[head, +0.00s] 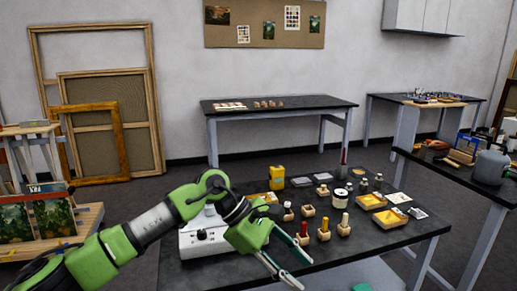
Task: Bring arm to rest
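My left arm comes in from the lower left, bent over the near table, its green and grey links in full view. My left gripper (303,274) is at the table's front edge, pointing down and to the right. Its two green-and-grey fingers are spread with a gap between them, and nothing shows in the gap. My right gripper is not in the head view.
The near black table (400,237) holds a white device (205,237) partly behind my arm, a yellow canister (277,178), yellow trays (390,218) and several small wooden holders. Another table with a grey jug (490,167) stands right. Frames (105,140) lean at left.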

